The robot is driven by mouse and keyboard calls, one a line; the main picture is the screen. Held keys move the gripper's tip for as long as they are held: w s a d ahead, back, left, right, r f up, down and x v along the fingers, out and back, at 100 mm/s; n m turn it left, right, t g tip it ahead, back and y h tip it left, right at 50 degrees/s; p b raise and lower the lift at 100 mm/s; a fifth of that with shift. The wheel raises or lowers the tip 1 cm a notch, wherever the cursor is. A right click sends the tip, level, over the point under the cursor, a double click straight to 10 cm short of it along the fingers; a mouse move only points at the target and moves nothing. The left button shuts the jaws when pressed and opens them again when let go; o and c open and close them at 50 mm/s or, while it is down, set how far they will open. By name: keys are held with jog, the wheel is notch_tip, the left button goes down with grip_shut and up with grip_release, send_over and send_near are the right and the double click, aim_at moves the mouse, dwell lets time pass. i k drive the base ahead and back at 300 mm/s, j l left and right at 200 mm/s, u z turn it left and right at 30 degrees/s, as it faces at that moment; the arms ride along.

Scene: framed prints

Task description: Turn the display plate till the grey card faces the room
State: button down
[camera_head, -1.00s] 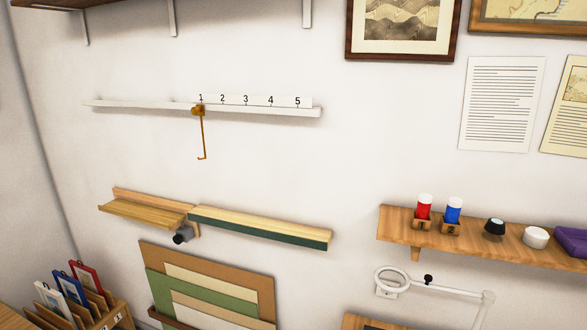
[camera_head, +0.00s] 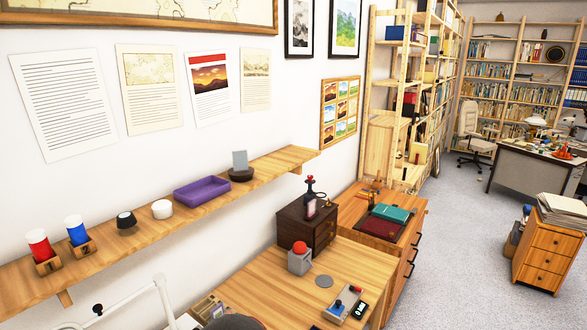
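A small upright grey plate (camera_head: 240,159) stands in a dark round base (camera_head: 241,174) toward the far end of the wooden wall shelf. It looks like the display plate. The side I see is plain grey; whether that is the grey card or the plate itself is too small to tell. Its other side is hidden. My gripper is not in view.
The shelf (camera_head: 92,262) also holds a purple tray (camera_head: 202,190), a white jar (camera_head: 162,209), a black-topped knob (camera_head: 126,221), and blue (camera_head: 77,231) and red (camera_head: 39,246) containers. Below stands a desk (camera_head: 262,291) with a dark drawer box (camera_head: 306,224). Open floor lies right.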

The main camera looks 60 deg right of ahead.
aim_at(251, 172)
jog(key=z, duration=1.3)
